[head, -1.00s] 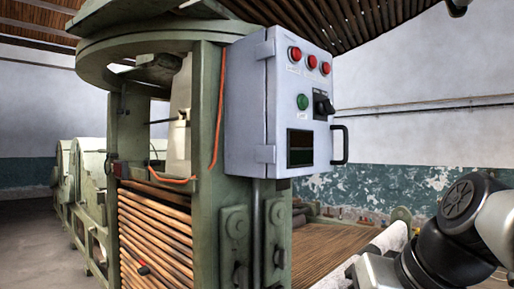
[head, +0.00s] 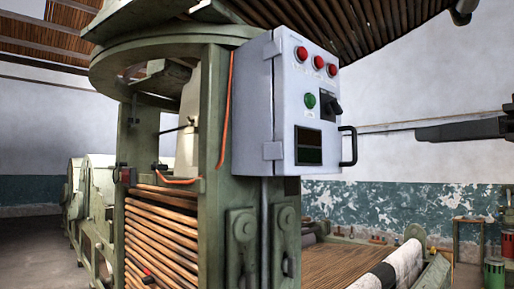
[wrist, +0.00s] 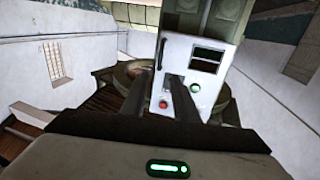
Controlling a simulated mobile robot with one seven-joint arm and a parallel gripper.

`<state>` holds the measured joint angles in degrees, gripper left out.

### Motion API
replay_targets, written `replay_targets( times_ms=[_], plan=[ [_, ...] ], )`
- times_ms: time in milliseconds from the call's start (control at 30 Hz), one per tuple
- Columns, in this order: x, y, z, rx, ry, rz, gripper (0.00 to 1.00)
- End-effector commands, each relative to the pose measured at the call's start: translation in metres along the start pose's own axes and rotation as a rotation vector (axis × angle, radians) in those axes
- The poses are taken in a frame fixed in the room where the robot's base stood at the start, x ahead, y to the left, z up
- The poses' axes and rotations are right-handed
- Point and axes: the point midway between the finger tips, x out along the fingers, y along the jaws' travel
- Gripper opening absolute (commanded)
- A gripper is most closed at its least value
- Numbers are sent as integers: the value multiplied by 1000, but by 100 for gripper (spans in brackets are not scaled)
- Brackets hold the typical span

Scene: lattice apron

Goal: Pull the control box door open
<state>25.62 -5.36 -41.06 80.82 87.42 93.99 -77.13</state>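The control box (head: 250,110) is pale grey and fixed to a green machine post. Its door (head: 308,120) looks shut, with hinges on the left edge. The door carries red and green buttons, a black switch and a dark window. A black handle (head: 352,146) stands out at the door's right edge. My gripper (head: 418,134) is at the right, apart from the handle and pointing left. In the wrist view the box appears upside down, its handle (wrist: 161,54) beyond the fingertips. There my gripper (wrist: 160,77) shows two dark fingers with an empty gap between them.
The green machine frame (head: 207,150) stands below and left of the box, with slatted rollers (head: 160,235). A table with tins (head: 494,272) is at the lower right.

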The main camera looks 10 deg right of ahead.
Motion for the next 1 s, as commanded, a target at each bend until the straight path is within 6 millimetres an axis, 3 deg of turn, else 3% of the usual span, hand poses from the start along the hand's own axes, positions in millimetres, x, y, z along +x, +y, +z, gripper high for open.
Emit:
replay_targets(
  times_ms=[600, 800, 1000],
  plan=[
    [130, -1, 0, 3, -2, -2, 28],
    [152, -1, 0, 3, -1, 0, 28],
    [158, -1, 0, 3, -1, 1, 28]
  ],
)
